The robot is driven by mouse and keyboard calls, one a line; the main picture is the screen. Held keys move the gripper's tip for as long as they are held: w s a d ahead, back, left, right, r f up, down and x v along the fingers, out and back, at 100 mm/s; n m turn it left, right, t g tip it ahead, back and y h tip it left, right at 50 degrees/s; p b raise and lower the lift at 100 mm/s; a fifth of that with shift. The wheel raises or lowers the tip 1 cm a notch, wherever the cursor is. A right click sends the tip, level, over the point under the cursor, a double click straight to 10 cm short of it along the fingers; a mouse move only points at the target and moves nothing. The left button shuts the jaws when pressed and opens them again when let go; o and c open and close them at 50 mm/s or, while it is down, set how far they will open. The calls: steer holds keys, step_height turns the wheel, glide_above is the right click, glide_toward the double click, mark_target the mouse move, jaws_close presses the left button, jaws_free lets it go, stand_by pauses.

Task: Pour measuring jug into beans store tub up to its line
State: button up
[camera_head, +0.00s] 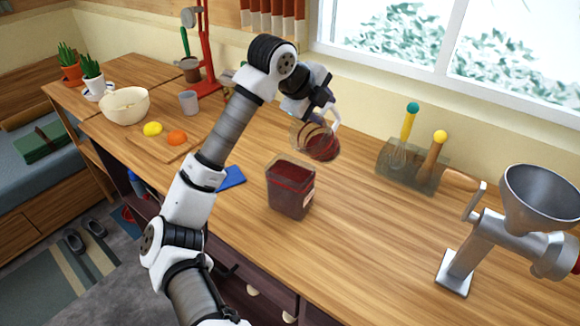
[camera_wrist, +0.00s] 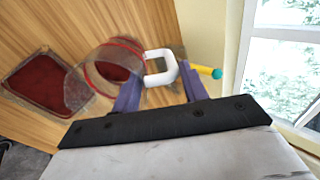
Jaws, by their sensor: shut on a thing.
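The measuring jug (camera_head: 321,147) is clear with a red line and a white handle, and dark red beans lie in it. My gripper (camera_head: 330,107) is shut on the jug's handle (camera_wrist: 160,68) and holds the jug above the counter, tilted. The beans store tub (camera_head: 291,190) is a clear square container on the counter, just left of and below the jug. Dark red beans stand high in it, near a red line. In the wrist view the tub (camera_wrist: 45,85) lies left of the jug (camera_wrist: 115,68), whose mouth side overlaps the tub's near corner. I cannot tell whether beans are falling.
A utensil holder (camera_head: 412,166) with a whisk stands right of the jug. A metal grinder (camera_head: 500,225) stands at the right. A blue cloth (camera_head: 231,178), a board with fruit (camera_head: 160,141) and a cream bowl (camera_head: 125,106) lie left.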

steer(key=w+d+f+g+y, duration=0.2)
steer(key=f, duration=0.1)
steer(key=w+d+f+g+y, duration=0.1)
steer(key=w+d+f, duration=0.1)
steer(key=shift+f, duration=0.15)
steer(key=shift+w+d+f+g+y, duration=0.9)
steer(key=shift+w+f+g+y, duration=0.35)
steer(key=shift+f, duration=0.3)
step_height(320, 180, up, 7)
